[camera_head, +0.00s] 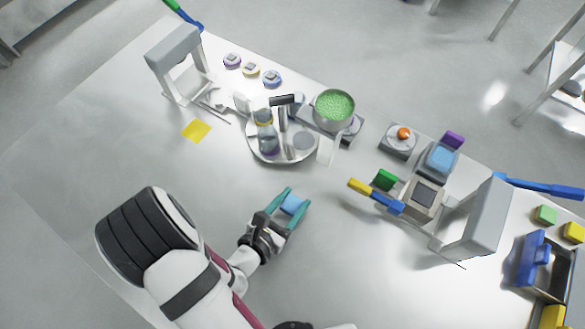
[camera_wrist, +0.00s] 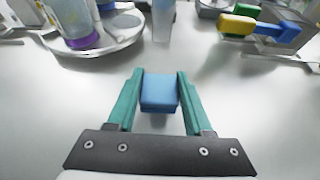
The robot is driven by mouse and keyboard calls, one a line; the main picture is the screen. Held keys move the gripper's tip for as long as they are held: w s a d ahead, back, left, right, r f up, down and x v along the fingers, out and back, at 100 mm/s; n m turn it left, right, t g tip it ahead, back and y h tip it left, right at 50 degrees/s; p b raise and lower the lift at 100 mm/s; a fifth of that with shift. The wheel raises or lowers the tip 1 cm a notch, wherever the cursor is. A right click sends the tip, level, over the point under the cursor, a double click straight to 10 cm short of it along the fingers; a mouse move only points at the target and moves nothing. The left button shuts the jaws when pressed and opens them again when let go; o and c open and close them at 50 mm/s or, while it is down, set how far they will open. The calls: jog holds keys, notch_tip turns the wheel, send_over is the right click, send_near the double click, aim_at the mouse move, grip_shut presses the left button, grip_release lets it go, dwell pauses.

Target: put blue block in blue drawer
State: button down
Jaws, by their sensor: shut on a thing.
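My gripper (camera_head: 289,209) has teal fingers and is over the middle of the table in the head view. It is shut on the blue block (camera_head: 291,205), and the block also shows between the fingers in the wrist view (camera_wrist: 159,92). The block appears held above the table, though the exact height is unclear. The blue drawer (camera_head: 531,260) is at the far right of the head view, with a blue front and a grey box body behind it. Its inside is partly visible. The drawer is well to the right of my gripper.
A round tray (camera_head: 262,153) with glassware stands above my gripper. A bowl of green granules (camera_head: 334,106), a scale with an orange ball (camera_head: 403,133), a yellow-and-blue handled tool (camera_head: 376,195) and a grey stand (camera_head: 480,222) lie rightward. Table below the stand is clear.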

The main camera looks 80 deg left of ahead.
jog(key=shift+f, duration=0.6)
jog(key=shift+f, duration=0.15)
jog(key=shift+c, duration=1.4)
grip_release()
jog(key=shift+s+d+r, duration=0.15)
jog(key=shift+s+r, duration=0.15)
jog(key=v, duration=1)
jog(key=shift+s+d+r, duration=0.15)
jog(key=shift+s+d, duration=0.05)
jog(key=shift+o, duration=0.4)
jog(key=shift+s+d+r, duration=0.1)
jog(key=shift+s+d, duration=0.05)
jog(key=shift+d, duration=0.1)
